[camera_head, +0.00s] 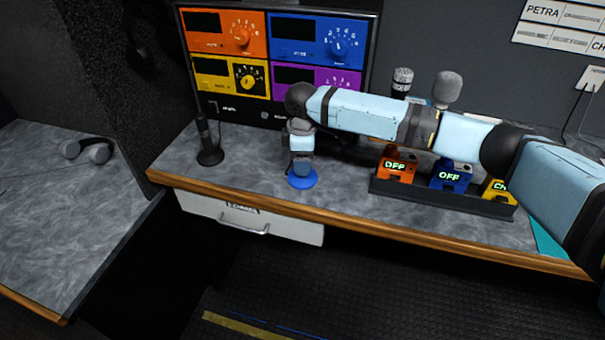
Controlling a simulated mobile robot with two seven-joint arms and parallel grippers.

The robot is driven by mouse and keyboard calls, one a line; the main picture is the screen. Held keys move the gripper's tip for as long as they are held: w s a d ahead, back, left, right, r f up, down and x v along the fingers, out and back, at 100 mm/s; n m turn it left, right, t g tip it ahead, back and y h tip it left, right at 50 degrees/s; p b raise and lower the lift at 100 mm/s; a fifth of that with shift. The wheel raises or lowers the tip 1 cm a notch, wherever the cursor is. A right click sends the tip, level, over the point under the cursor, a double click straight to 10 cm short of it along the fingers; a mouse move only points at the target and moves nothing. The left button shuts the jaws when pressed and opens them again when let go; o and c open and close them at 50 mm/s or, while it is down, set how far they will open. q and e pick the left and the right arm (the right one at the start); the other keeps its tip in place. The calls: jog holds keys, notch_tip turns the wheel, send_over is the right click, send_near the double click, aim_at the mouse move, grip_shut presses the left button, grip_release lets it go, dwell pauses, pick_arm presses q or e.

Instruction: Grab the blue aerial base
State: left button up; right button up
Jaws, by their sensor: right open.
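The blue aerial base (304,181) is a round blue disc on the grey worktop, near its front edge and left of the orange box. My right arm reaches in from the right, and its wrist bends down over the base. My right gripper (301,168) points down right at the base and is open. The gripper and wrist hide the upper part of the base, and I cannot tell whether the fingers touch it. My left gripper is not in view.
A black upright device on a round foot (209,153) stands left of the base. The coloured control panel (275,55) is behind. A dark tray (440,196) with orange, blue and yellow boxes is to the right. Headphones (87,150) lie on the left counter. A drawer (250,218) is below.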

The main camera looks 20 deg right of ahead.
grip_shut()
jog(key=shift+r, duration=0.15)
